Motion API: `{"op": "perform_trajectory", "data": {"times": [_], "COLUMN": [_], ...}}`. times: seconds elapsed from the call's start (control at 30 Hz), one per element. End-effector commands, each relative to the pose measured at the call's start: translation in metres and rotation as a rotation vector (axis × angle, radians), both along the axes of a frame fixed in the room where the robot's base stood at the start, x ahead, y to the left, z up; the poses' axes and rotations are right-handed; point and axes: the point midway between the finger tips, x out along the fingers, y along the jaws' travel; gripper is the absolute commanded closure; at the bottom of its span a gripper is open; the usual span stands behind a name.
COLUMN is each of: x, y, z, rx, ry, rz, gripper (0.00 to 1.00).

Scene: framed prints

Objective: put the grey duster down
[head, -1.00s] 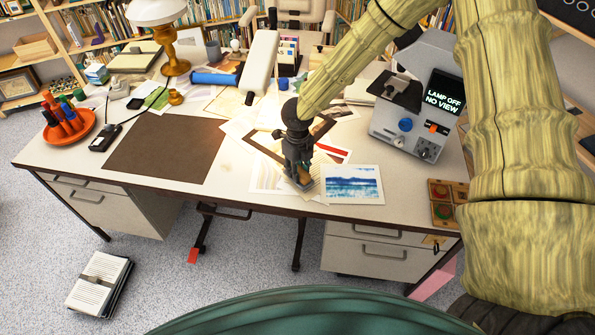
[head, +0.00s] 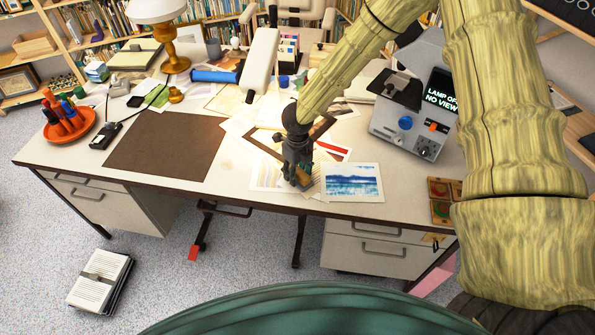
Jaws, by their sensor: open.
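My gripper (head: 300,182) points down over the papers and prints near the desk's front edge, in the middle of the head view. Its dark fingers are open, low at the paper surface. A small brownish piece (head: 304,177) shows at the fingertips; I cannot tell whether it touches them. I cannot make out a grey duster clearly; the fingers and wrist hide the spot beneath them. A print with a blue sea picture (head: 352,183) lies flat just right of the gripper.
A dark brown mat (head: 165,147) lies on the left of the desk (head: 225,195). An orange dish of markers (head: 70,125) stands at the far left. A grey viewing machine (head: 412,125) stands on the right, with a small coloured tray (head: 440,212) in front.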

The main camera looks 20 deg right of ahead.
Motion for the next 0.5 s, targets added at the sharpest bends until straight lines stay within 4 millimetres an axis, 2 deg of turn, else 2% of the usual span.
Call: {"op": "perform_trajectory", "data": {"times": [0.17,0.5], "x": [0.001,0.001], "y": [0.000,0.000], "z": [0.012,0.070], "rx": [0.001,0.002], "ry": [-0.002,-0.002], "rz": [-0.002,-0.002], "gripper": [0.52,0.52]}}
